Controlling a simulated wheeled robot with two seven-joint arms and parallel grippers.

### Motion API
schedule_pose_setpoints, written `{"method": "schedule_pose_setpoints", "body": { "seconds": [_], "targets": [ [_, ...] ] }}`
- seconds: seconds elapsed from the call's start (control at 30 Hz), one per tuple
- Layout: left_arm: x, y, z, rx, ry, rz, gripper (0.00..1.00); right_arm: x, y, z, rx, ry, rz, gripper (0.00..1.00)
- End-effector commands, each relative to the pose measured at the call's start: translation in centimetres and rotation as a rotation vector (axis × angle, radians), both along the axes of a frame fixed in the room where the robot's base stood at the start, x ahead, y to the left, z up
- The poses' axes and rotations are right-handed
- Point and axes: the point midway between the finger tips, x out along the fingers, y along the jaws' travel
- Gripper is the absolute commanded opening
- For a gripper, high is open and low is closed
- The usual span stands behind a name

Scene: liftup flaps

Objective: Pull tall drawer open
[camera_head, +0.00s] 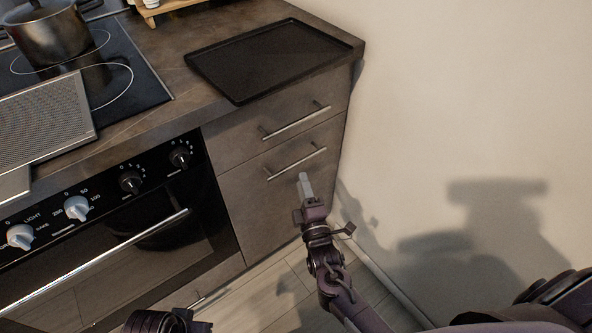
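The tall drawer (262,205) is the large brown lower front of the cabinet, right of the oven. It looks closed, flush with the front above. Its bar handle (296,163) runs near its top edge. My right gripper (305,184) is in front of the drawer, with its pale fingertips just below the right part of the handle in the picture. No grasp on the handle shows. The fingers overlap in this view, so their opening is unclear. Part of my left arm's dark end (160,321) shows at the bottom edge; its fingertips cannot be made out.
A shallow upper drawer with its own bar handle (296,122) sits above the tall one. A black tray (268,58) lies on the counter. The oven (100,250) is at left. A bare wall (470,110) stands close at right. Floor (275,290) is clear before the cabinet.

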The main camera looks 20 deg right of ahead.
Motion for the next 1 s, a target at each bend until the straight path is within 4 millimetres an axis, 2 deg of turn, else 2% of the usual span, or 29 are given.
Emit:
{"method": "schedule_pose_setpoints", "body": {
  "seconds": [0.2,0.4,0.57,0.8,1.0],
  "targets": [
    [0.3,-0.6,-0.3,-0.015,-0.029,-0.011,0.36,3.5,-0.2,0.7,0.002,-0.003,-0.001,0.32],
    [0.6,-1.0,-0.5,-0.029,-0.056,-0.020,0.36,6.1,-0.3,1.1,0.002,0.000,-0.001,0.32],
    [0.7,-1.2,-0.5,-0.035,-0.068,-0.023,0.36,6.9,-0.4,1.3,0.002,0.003,0.001,0.32],
    [0.7,-1.2,-0.4,-0.035,-0.069,-0.023,0.36,7.0,-0.4,1.3,0.003,0.003,0.001,0.32],
    [0.7,-1.2,-0.4,-0.035,-0.069,-0.023,0.36,7.0,-0.4,1.3,0.003,0.003,0.001,0.06]
  ]
}}
